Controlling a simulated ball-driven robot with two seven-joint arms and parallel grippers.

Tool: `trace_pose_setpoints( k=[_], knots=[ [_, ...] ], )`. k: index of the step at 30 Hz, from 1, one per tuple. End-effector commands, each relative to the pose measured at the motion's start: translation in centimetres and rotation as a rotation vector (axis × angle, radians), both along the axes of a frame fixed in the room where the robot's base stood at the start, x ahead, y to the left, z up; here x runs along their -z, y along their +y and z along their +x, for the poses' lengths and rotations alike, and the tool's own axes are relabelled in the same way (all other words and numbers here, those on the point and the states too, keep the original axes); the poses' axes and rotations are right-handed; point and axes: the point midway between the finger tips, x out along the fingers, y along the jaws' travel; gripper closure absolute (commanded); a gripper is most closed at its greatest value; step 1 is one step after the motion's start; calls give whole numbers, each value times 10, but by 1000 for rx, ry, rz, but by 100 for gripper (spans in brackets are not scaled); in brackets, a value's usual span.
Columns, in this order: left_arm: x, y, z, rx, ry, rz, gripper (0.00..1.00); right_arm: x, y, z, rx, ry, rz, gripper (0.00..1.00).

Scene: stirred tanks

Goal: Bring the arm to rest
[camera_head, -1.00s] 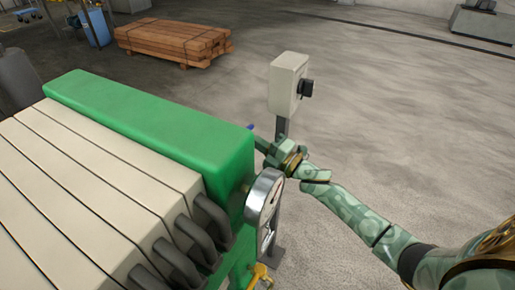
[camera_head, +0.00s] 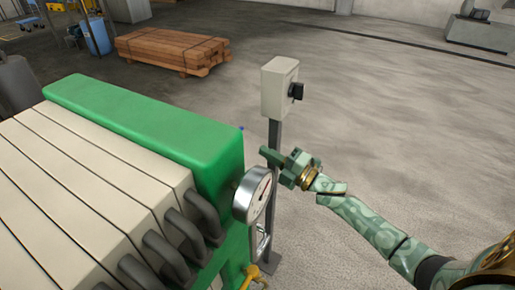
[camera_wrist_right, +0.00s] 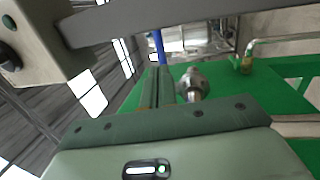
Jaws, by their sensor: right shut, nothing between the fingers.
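My right arm comes in from the lower right in the head view. Its gripper (camera_head: 270,158) is shut and empty. It is held in the air beside the post of the grey switch box (camera_head: 279,86), to the right of the green press end (camera_head: 150,118) and above the round gauge (camera_head: 252,195). In the right wrist view, the closed fingers (camera_wrist_right: 158,88) point away from the camera with nothing between them. The switch box (camera_wrist_right: 40,35) and its post (camera_wrist_right: 190,18) lie close by at the left and top there. My left gripper is out of view.
The press has cream plates (camera_head: 80,190) with dark curved handles and a yellow valve handle (camera_head: 255,275) low down. The switch box has a black knob (camera_head: 296,91). A timber stack (camera_head: 172,50) lies behind.

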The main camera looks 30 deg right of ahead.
Motion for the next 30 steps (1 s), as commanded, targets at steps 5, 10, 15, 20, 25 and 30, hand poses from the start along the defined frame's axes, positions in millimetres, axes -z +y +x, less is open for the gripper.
trace_pose_setpoints(
  k=[5,10,15,20,25,30],
  knots=[
    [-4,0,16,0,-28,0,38,6,-18,-31,1,2,0,100],
    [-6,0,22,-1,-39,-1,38,11,-30,-50,0,1,0,100],
    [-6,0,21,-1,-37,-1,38,13,-33,-56,-1,0,0,100],
    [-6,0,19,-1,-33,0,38,14,-33,-55,-2,12,18,100],
    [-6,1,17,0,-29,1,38,69,-72,-48,159,254,180,100],
    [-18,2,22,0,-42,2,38,199,-105,-102,454,662,448,100]
  ],
)
